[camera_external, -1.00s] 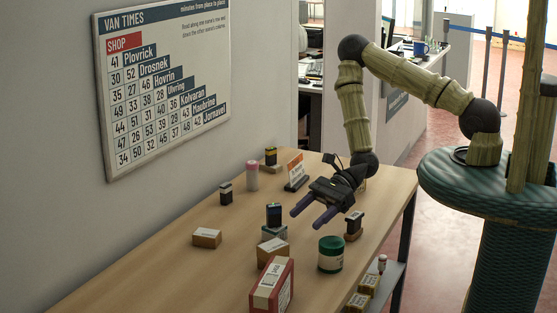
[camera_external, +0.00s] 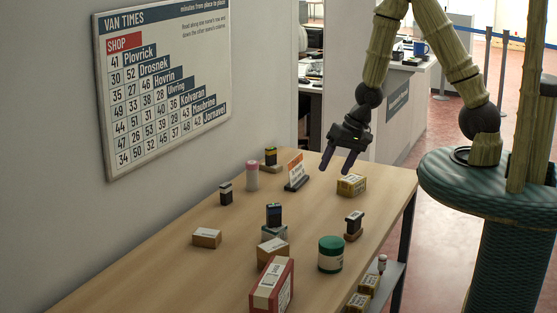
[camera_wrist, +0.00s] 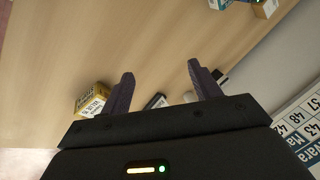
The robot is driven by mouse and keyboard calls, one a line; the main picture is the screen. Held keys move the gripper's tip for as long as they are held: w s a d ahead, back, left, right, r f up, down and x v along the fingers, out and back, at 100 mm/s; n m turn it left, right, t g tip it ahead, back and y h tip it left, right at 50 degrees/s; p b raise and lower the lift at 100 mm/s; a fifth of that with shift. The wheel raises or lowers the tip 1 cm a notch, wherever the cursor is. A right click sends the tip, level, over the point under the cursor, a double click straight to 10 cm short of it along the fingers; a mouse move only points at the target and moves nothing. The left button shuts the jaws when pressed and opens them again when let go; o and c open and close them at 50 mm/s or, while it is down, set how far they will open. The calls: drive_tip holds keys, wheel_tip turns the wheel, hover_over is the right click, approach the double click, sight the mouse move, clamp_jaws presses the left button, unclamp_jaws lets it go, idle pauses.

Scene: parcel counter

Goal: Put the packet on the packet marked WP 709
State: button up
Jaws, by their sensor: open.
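Several small boxed packets lie on the counter; I cannot read WP 709 on any of them. A yellow-tan packet (camera_external: 351,185) with a label lies near the counter's right edge; a yellow packet (camera_wrist: 92,100) shows left of the fingers in the wrist view. A tan packet (camera_external: 206,238) lies towards the wall side, and another (camera_external: 272,251) lies behind the red box. My gripper (camera_external: 336,172) is open and empty, pointing down above the counter, close to the yellow-tan packet. In the wrist view nothing is held between its fingers (camera_wrist: 160,85).
A red box (camera_external: 272,286) and green jar (camera_external: 330,254) stand at the front. A dark-topped item (camera_external: 354,224), a teal box (camera_external: 273,232) with a blue-black item on it, a pink-capped jar (camera_external: 252,176) and a sign (camera_external: 295,172) are around. More packets (camera_external: 367,284) lie on a lower shelf.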

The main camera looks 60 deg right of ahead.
drive_tip(key=s+d+r+n+g+h, duration=0.1)
drive_tip(key=s+d+r+n+h, duration=0.1)
drive_tip(key=s+d+r+n, duration=0.5)
wheel_tip(320, 180, up, 4)
drive_tip(key=shift+s+d+f, duration=0.2)
drive_tip(key=shift+s+d, duration=0.15)
drive_tip(key=shift+d, duration=0.2)
